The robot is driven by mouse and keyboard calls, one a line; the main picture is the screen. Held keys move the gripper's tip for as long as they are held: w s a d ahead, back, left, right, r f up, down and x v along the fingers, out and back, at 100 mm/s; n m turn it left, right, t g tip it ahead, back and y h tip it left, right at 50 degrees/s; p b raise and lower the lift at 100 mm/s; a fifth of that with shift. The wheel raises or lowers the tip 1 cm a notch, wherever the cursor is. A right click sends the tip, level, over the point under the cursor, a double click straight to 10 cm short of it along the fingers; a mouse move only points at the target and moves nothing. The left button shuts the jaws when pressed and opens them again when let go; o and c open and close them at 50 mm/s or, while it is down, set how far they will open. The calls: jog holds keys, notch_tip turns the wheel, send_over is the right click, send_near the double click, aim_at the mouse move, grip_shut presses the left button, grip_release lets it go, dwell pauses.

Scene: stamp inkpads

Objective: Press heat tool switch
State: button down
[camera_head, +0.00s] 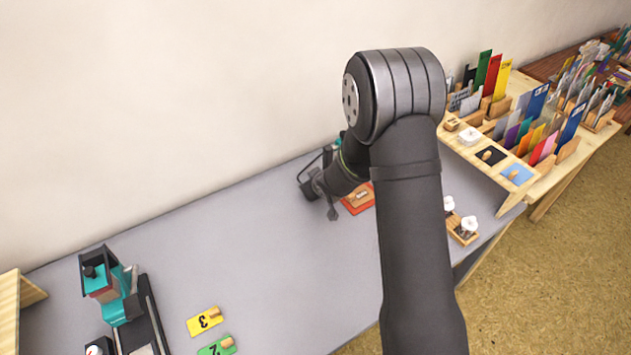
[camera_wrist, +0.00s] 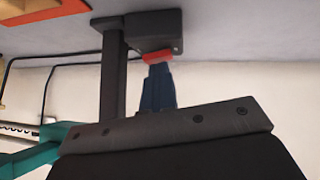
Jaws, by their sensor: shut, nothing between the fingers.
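The red switch (camera_wrist: 158,57) sits on the side of a dark box (camera_wrist: 152,30) in the wrist view. My gripper (camera_wrist: 157,68) is shut and empty. Its dark blue fingertips point straight at the red switch and overlap its lower edge in the picture; I cannot tell whether they touch or a small gap remains. In the head view my gripper (camera_head: 314,184) is beside the dark box (camera_head: 306,190) near the wall side of the grey table. The switch is hidden there. A teal part (camera_wrist: 35,156), likely of the heat tool, shows at the lower left of the wrist view.
An orange-red mat (camera_head: 349,207) with a wooden piece lies just right of my gripper. A dark post (camera_wrist: 113,75) and thin rods stand beside the box. A teal press (camera_head: 120,305) and numbered tags (camera_head: 203,321) are at the front left. The middle of the table is clear.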

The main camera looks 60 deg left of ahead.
jog(key=shift+s+d+f, duration=0.25)
jog(key=shift+d+f, duration=0.1)
jog(key=shift+f, duration=0.1)
jog(key=shift+a+r, duration=0.1)
jog(key=shift+r, duration=0.2)
jog(key=r, duration=0.4)
jog(key=shift+s+r, duration=0.3)
jog(key=v, duration=0.9)
jog(key=shift+r, duration=0.25)
jog(key=shift+w+r, duration=0.15)
jog(key=shift+w, duration=0.2)
jog(key=x, duration=1)
jog(key=shift+f, duration=0.25)
jog(key=shift+w+f, duration=0.25)
jog(key=shift+f, duration=0.85)
jog(key=shift+w+f, duration=0.15)
jog(key=shift+f, duration=0.5)
